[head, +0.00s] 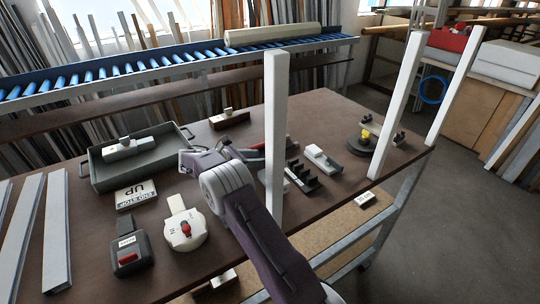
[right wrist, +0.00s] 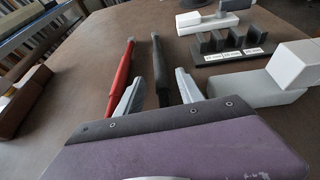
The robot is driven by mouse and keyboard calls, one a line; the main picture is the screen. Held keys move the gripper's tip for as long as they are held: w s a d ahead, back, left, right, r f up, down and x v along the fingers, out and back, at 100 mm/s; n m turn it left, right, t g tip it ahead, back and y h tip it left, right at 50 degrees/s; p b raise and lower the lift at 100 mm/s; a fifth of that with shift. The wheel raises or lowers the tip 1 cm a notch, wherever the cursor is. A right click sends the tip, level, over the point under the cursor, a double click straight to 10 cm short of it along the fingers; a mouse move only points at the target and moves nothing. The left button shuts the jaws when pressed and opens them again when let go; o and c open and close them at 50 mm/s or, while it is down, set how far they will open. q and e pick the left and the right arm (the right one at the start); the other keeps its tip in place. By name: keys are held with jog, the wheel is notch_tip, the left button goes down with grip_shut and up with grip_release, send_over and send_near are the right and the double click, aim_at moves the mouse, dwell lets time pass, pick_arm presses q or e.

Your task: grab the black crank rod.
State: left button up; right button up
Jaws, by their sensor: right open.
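In the right wrist view the black crank rod (right wrist: 157,62) lies on the brown table, pointing away from me. A red rod (right wrist: 123,78) lies beside it on the left. My right gripper (right wrist: 159,75) is open, with one finger on each side of the black rod's near part. The left finger is close to the red rod. I cannot tell whether either finger touches a rod. The red rod (head: 258,146) shows there; the black rod is mostly hidden. My left gripper is not in view.
A black slotted rack (head: 302,177) and a white block (head: 322,158) lie right of the rods. A dark brown block (right wrist: 25,100) lies left. White upright profiles (head: 276,110) stand at the table's front. A grey tray (head: 110,178) sits at the left.

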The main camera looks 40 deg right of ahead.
jog(key=shift+d+f, duration=0.25)
jog(key=shift+d, duration=0.45)
grip_shut()
notch_tip(320, 180, up, 10)
